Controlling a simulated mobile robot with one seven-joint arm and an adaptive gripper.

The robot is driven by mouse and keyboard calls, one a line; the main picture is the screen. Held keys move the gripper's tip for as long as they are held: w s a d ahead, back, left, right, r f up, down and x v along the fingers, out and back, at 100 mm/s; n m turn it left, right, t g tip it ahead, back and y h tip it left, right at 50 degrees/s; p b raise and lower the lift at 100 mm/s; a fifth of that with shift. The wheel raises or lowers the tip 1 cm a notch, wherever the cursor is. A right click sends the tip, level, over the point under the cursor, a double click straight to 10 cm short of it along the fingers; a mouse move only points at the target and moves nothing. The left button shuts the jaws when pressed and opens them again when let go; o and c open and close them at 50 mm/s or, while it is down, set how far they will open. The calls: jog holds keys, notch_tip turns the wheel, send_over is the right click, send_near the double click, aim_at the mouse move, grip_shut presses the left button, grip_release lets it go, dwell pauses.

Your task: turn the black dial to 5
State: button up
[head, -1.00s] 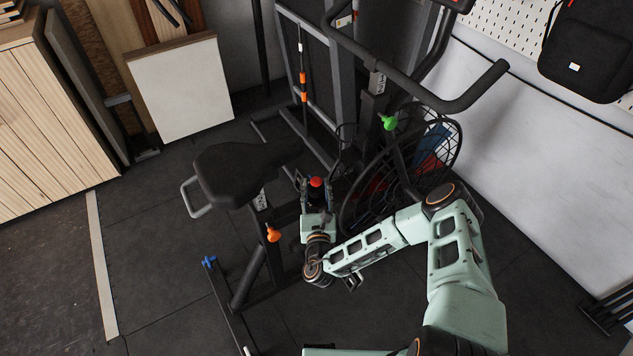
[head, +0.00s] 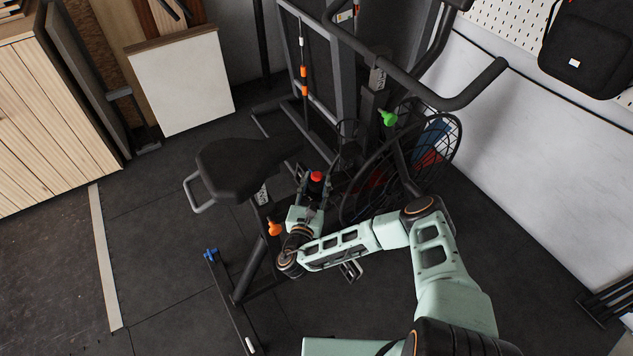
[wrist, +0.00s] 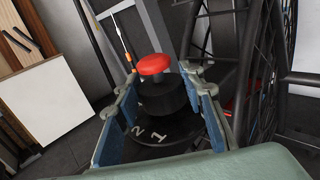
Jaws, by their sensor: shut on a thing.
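The black dial (wrist: 165,98) stands on a round black plate (wrist: 172,128) with white digits, in the middle of the wrist view. A red mushroom-shaped knob (wrist: 154,64) tops it; the red also shows in the head view (head: 317,176), low on the exercise bike's frame. The digits 1 and 2 are readable on the near side of the plate; the others are hidden. My gripper (wrist: 160,84) is shut on the dial, with one blue-padded finger at each side. In the head view my gripper (head: 313,188) covers most of the dial. I cannot tell the dial's setting.
The bike's black saddle (head: 240,167) is left of my gripper, and its caged flywheel (head: 430,145) is close on the right. An orange knob (head: 274,227) is near my wrist, and a green knob (head: 388,118) is higher up. Open floor lies at the left.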

jog(key=o, duration=1.2)
jog(key=shift+c, duration=0.2)
jog(key=shift+r, duration=0.1)
notch_tip(320, 180, up, 10)
jog(key=shift+f, duration=0.1)
